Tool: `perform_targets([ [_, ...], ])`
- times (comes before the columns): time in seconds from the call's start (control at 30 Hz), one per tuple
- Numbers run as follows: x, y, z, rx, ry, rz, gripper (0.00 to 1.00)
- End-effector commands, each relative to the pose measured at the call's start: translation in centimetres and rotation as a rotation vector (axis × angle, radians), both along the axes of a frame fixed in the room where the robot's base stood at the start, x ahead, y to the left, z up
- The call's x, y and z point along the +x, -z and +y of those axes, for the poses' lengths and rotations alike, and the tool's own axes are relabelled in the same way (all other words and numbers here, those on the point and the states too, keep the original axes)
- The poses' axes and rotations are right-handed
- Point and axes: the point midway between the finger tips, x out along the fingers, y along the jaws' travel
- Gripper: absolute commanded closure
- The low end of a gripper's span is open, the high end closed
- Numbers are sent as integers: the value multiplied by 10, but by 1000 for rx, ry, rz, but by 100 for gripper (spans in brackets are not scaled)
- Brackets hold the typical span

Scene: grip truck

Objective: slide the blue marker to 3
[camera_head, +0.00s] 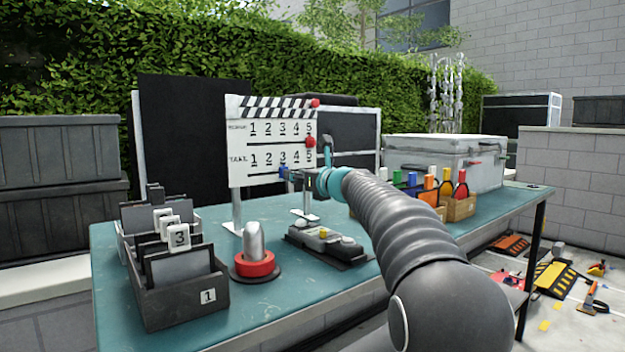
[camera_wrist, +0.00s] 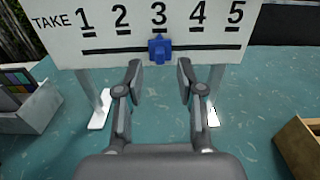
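The clapper board (camera_head: 240,150) stands on the table, with a TAKE row of numbers 1 to 5. The blue marker (camera_wrist: 160,49) sits on the slot of that row, directly under the 3 (camera_wrist: 159,14). It also shows in the head view (camera_head: 283,172), close to my gripper (camera_head: 303,176). In the wrist view my gripper (camera_wrist: 160,72) is open, with its fingers apart and nothing between them. The marker appears just beyond the fingertips, centred between them, with no visible contact.
A red marker (camera_head: 310,142) sits on the upper row near 5. A card box (camera_head: 185,302), a red-ringed button (camera_head: 255,265) and a dark control box (camera_head: 327,244) stand on the teal table (camera_head: 285,310). A wooden box (camera_head: 462,207) of coloured markers is at right.

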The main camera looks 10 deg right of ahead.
Motion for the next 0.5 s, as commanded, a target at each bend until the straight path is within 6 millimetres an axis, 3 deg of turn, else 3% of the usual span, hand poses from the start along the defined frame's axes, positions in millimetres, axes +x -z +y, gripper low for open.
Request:
perform_targets([
  [0.2,-39,-1,-20,1,2,0,62],
  [0.5,-68,0,-34,0,0,-1,62],
])
